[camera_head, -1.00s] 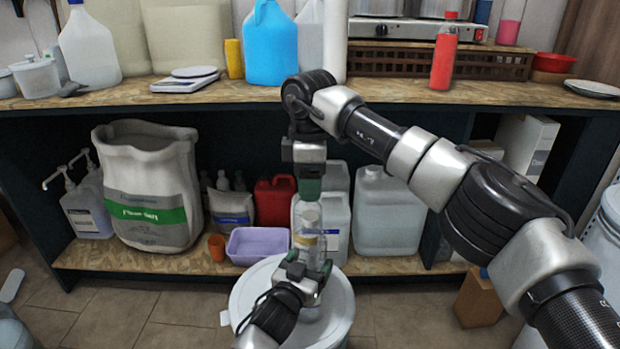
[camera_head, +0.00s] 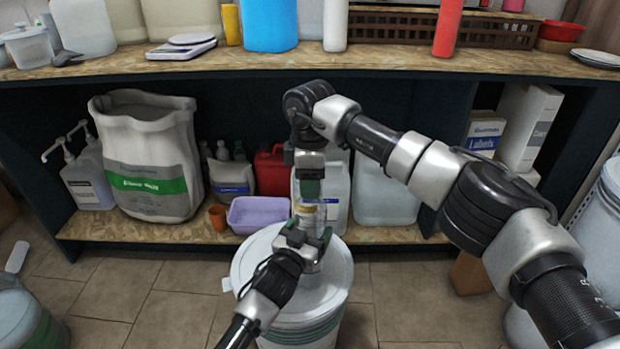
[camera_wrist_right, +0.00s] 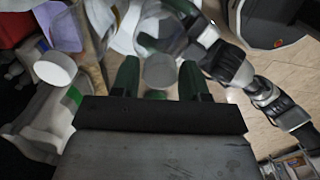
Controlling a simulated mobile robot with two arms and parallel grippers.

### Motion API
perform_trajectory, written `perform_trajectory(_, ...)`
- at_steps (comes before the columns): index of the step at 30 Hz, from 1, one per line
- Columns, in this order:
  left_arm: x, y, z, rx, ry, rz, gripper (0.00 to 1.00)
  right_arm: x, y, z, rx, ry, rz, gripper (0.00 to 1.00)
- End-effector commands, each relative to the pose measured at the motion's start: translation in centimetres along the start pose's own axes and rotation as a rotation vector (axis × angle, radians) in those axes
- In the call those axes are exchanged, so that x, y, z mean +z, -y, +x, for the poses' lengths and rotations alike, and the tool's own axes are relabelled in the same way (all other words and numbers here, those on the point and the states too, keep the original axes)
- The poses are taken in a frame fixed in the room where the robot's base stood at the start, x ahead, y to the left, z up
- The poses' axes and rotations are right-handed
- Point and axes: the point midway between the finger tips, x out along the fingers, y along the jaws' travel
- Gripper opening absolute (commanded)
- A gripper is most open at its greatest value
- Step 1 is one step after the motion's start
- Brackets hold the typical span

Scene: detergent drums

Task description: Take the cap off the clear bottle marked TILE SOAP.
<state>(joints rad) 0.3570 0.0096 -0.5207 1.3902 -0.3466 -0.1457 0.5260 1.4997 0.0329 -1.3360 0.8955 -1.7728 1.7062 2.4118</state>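The clear bottle (camera_head: 308,212) stands upright over the lid of a white drum in the head view. Its pale label is too small to read. My left gripper (camera_head: 316,246) is around its lower part and appears shut on it. My right gripper (camera_head: 309,192) points straight down at the bottle's top and hides the cap there. In the right wrist view my right gripper's fingers (camera_wrist_right: 160,80) are apart, one on each side of a round greyish cap (camera_wrist_right: 160,71). I cannot see firm contact. The clear bottle also shows beyond the cap (camera_wrist_right: 163,28).
The white drum (camera_head: 255,262) stands on the tiled floor. Behind it, the lower shelf (camera_head: 150,232) holds a lavender tub (camera_head: 258,214), a red jug (camera_head: 272,172), large clear jugs and a big sack (camera_head: 150,165). The worktop (camera_head: 400,60) runs above.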

Motion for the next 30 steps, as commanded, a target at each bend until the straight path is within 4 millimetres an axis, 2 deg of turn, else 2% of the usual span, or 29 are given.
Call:
perform_trajectory(1,0.04,0.00,-0.01,0.000,0.001,0.000,0.10,0.01,-0.01,-0.02,0.000,0.000,0.000,0.37)
perform_trajectory(7,0.04,-0.01,-0.01,0.000,0.001,0.000,0.10,0.01,-0.02,-0.04,0.001,0.000,0.000,0.07)
perform_trajectory(11,0.05,-0.01,-0.01,0.000,0.001,0.000,0.10,0.01,-0.03,-0.05,0.001,0.000,-0.012,0.06)
perform_trajectory(14,0.05,-0.02,-0.02,0.000,0.001,0.000,0.10,0.03,-0.05,-0.08,0.002,0.001,-0.093,0.06)
perform_trajectory(30,0.05,-0.05,-0.02,0.001,0.001,0.001,0.10,0.01,-0.11,-0.19,0.002,0.001,-1.186,0.05)
